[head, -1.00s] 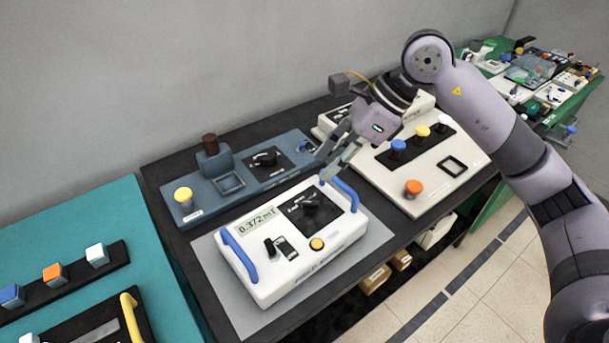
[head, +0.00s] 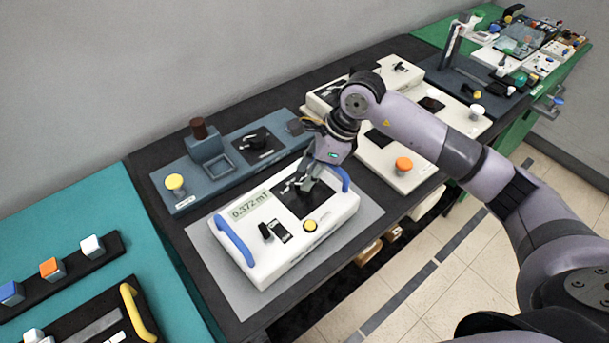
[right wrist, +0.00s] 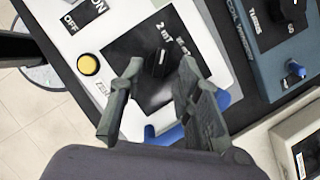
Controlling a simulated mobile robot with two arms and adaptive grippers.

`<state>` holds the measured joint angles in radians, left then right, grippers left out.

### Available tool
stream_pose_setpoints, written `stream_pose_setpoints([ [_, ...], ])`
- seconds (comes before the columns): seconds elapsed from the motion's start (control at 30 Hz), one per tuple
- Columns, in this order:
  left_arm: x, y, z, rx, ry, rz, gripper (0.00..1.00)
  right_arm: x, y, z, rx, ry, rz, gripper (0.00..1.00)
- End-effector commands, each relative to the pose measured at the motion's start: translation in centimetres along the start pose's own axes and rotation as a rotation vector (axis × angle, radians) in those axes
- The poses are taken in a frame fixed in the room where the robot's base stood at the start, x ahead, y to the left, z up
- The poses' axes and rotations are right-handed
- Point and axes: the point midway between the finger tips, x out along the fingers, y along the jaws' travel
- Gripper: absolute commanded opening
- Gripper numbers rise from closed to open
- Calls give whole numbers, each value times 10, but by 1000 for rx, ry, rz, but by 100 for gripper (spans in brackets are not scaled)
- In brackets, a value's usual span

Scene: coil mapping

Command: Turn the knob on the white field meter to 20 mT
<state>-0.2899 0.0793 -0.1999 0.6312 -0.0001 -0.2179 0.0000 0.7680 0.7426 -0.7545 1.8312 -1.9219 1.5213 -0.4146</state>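The white field meter (head: 262,262) has blue handles, and its display (head: 250,205) reads 0.372 mT. Its black knob (right wrist: 160,62) sits on a dark dial panel (right wrist: 148,90); "2 mT" shows beside it in the right wrist view, other marks are too small or covered. My right gripper (head: 304,186) is low over the dial panel, largely hiding the knob in the head view. In the right wrist view its two fingers (right wrist: 160,76) are apart, one on either side of the knob, with gaps visible. Contact with the knob does not show. My left gripper is not in view.
The meter has a yellow button (head: 310,225) and a black switch (head: 265,231). A blue-grey coil unit (head: 215,181) stands behind it. A white box with an orange knob (head: 404,165) stands to the right. A teal table (head: 70,215) is at left.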

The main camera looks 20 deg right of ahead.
Motion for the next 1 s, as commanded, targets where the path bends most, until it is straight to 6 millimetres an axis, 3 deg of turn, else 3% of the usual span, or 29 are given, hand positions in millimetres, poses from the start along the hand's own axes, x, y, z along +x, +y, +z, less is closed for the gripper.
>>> stream_pose_setpoints([
  [0.2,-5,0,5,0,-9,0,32,24,0,0,1,0,2,31],
  [0.57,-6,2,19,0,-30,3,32,29,0,0,0,-1,0,31],
  [1.0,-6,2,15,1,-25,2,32,29,0,0,0,0,1,2],
])
